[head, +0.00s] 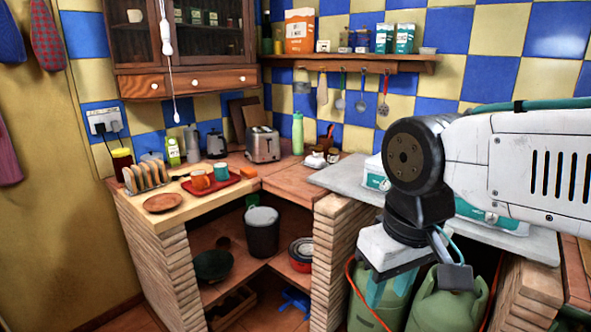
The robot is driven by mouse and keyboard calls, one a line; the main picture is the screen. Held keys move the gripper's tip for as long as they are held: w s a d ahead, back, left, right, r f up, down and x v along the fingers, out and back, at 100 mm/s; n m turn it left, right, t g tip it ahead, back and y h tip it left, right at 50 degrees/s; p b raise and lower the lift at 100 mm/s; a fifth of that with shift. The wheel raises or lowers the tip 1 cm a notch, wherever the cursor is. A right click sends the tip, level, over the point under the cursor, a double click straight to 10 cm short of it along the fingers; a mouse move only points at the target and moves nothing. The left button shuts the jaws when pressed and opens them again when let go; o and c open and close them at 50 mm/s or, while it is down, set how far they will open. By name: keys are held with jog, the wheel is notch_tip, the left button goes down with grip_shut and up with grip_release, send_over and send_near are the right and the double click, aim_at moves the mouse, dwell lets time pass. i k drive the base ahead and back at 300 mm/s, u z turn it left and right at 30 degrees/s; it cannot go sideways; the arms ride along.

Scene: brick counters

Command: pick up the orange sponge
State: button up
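My gripper (382,288) hangs down at the right, below the dark wrist joint, in front of the grey counter slab and the green gas cylinders. Its fingers are small and overlap the green behind them, so I cannot tell whether they are open or shut. My arm hides part of the right counter.
A red tray (222,187) with an orange mug (200,180) and a teal mug (221,172) is on the left counter. A toast rack (146,176), a wooden plate (162,203) and a toaster (262,145) stand nearby. Green gas cylinders (440,305) are under the grey slab (345,180).

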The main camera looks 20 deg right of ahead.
aim_at(249, 172)
jog(key=u, duration=0.2)
jog(key=i, duration=2.15)
jog(key=z, duration=0.5)
